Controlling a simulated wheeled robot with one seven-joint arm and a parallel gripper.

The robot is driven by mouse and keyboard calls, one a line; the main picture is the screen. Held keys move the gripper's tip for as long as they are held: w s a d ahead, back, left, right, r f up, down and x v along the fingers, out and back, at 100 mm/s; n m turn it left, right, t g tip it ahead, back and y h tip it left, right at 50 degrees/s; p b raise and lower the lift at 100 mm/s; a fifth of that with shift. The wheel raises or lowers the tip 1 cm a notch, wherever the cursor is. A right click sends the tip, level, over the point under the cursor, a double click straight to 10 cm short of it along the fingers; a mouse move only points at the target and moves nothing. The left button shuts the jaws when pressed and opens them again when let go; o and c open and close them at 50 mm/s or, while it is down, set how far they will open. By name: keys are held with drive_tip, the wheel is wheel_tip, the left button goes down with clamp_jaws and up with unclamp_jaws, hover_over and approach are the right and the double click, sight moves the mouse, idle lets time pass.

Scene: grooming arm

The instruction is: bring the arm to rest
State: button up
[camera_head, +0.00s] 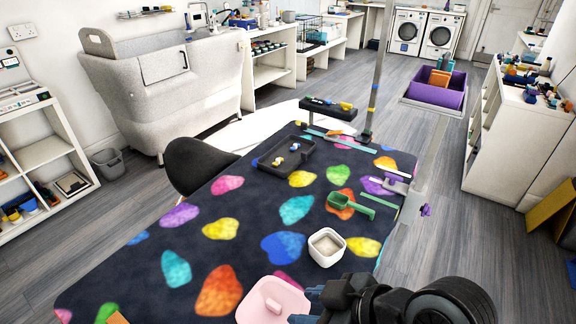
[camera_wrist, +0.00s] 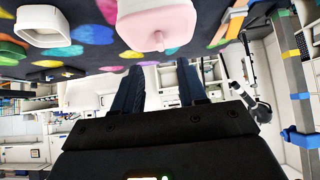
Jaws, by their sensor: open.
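My gripper (camera_head: 304,306) is at the bottom of the head view, beside the right edge of a pink lidded container (camera_head: 268,305). In the wrist view my gripper (camera_wrist: 158,80) shows two dark fingers spread apart with nothing between them. The pink container (camera_wrist: 157,24) appears beyond the fingertips at the top of that view, apart from them. The table (camera_head: 140,275) has a dark cover with colourful patches. My arm hides part of its near right edge.
A white square bowl (camera_head: 326,248) stands near the gripper. A green scoop (camera_head: 345,205) and a black tray (camera_head: 283,160) lie farther back. A post with a purple bin (camera_head: 436,90) rises at the table's right side. Open floor (camera_head: 450,250) lies to the right.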

drive_tip(key=s+d+f+m+t+h, duration=0.45)
drive_tip(key=s+d+m, duration=0.25)
drive_tip(key=s+d, duration=0.35)
drive_tip(key=s+d+r+m+t+h, duration=0.1)
drive_tip(key=s+r, duration=0.3)
drive_tip(key=s, duration=0.4)
drive_tip(key=s+d+r+m+t+h, duration=0.1)
drive_tip(key=s+d+r+m+t, duration=0.1)
drive_tip(key=s+d+r+t, duration=0.2)
drive_tip(key=v, duration=0.4)
drive_tip(key=shift+r, duration=0.3)
drive_tip(key=shift+w+h, duration=0.1)
drive_tip(key=shift+h, duration=0.15)
drive_tip(key=shift+c, duration=0.4)
